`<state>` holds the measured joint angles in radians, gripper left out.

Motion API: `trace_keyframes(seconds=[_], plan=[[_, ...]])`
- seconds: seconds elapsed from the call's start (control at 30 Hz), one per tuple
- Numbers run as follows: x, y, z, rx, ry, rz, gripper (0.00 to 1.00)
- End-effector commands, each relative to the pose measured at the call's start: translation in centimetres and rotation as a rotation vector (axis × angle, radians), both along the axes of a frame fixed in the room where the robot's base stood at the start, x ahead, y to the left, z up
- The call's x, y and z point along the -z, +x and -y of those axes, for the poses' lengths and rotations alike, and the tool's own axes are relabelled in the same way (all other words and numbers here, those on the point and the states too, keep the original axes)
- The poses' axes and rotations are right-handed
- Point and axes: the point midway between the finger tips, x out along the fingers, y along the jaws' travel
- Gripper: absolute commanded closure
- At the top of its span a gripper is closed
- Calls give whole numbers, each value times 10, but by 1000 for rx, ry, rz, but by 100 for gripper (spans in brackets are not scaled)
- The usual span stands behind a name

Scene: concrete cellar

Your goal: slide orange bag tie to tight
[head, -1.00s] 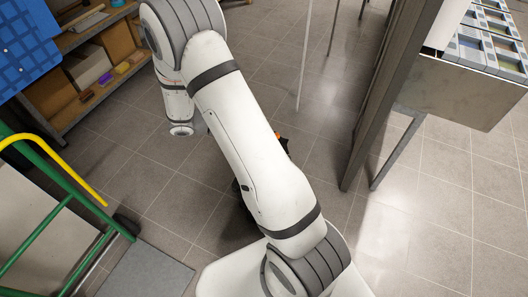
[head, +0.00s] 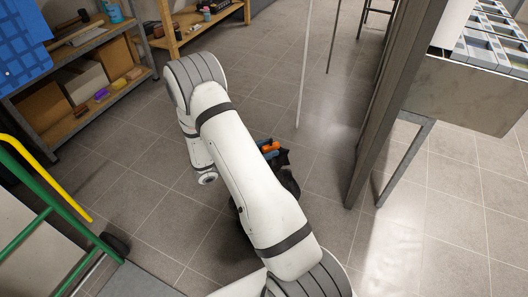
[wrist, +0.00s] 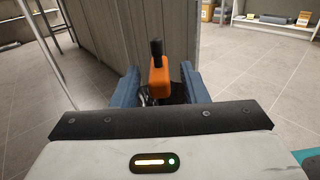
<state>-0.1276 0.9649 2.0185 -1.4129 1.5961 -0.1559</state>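The orange bag tie (wrist: 159,76) sits around the black neck of the bag, whose top (wrist: 157,48) sticks up above it in the wrist view. My gripper (wrist: 160,88) has its two blue fingers on either side of the tie, with a narrow gap showing on each side, so it looks open. In the head view the tie (head: 269,147) shows just beyond my arm. The black bag (head: 286,178) stands on the floor behind my arm, which hides much of it. The lower part of the neck is hidden in the wrist view.
A grey panel and post (head: 392,110) stand to the right, beside a metal bench (head: 470,95). A green and yellow frame (head: 45,200) is at the left. Wooden shelves (head: 95,115) stand at the back left. Tiled floor around the bag is clear.

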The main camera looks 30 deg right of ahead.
Motion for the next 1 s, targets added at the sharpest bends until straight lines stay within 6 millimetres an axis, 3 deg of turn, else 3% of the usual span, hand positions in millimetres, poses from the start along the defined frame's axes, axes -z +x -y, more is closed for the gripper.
trace_keyframes(seconds=[0.33,0.8,1.0], plan=[[0,-1,6,1,0,0,60],[0,-1,6,3,0,-1,98],[0,-1,7,4,0,-1,100]])
